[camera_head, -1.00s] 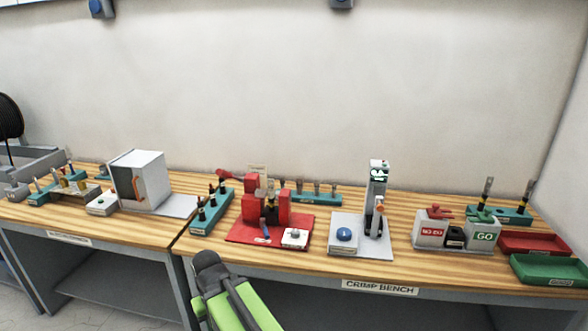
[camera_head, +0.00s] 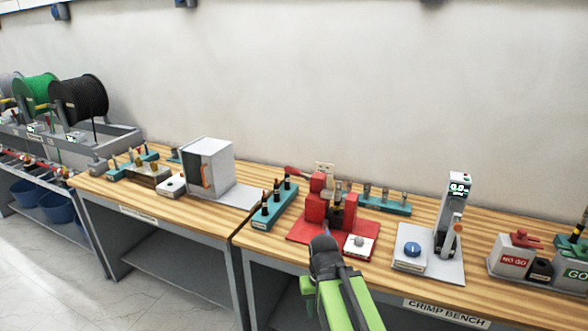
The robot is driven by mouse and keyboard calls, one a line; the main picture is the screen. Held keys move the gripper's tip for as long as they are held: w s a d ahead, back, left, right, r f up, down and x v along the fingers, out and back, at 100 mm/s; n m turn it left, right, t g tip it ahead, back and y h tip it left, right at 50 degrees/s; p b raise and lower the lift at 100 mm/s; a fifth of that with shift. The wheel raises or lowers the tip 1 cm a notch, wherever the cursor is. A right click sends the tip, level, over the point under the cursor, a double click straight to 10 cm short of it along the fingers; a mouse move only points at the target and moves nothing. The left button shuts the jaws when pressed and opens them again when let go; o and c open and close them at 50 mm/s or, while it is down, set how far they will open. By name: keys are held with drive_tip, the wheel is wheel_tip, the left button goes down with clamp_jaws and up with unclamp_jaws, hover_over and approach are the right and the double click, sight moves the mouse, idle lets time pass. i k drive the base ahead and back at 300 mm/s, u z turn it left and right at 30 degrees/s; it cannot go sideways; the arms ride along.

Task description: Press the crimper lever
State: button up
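The crimper appears to be the red machine (camera_head: 316,207) on a red base plate (camera_head: 300,231) on the crimp bench. A red handle (camera_head: 296,170) sticks out to the left at its back top, which looks like the lever; part of it is hidden behind the red block. A small white box (camera_head: 359,246) with a grey knob sits at the front right of the plate. My green arm rises from the bottom, and its dark end, my gripper (camera_head: 324,244), shows in front of the plate's front edge. Its fingers cannot be made out, and I cannot tell if it touches anything.
A teal rack (camera_head: 274,208) with dark tools stands left of the crimper, and another teal rack (camera_head: 385,204) behind it. A grey gauge stand (camera_head: 450,212) with a blue knob is to the right. A white box-shaped machine (camera_head: 208,168) stands on the left bench.

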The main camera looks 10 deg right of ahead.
sight(288, 169)
drive_tip(key=i, duration=0.9)
drive_tip(key=u, duration=1.75)
drive_tip(key=k, duration=1)
drive_tip(key=z, duration=0.45)
drive_tip(key=i, duration=0.5)
drive_tip(key=u, duration=0.15)
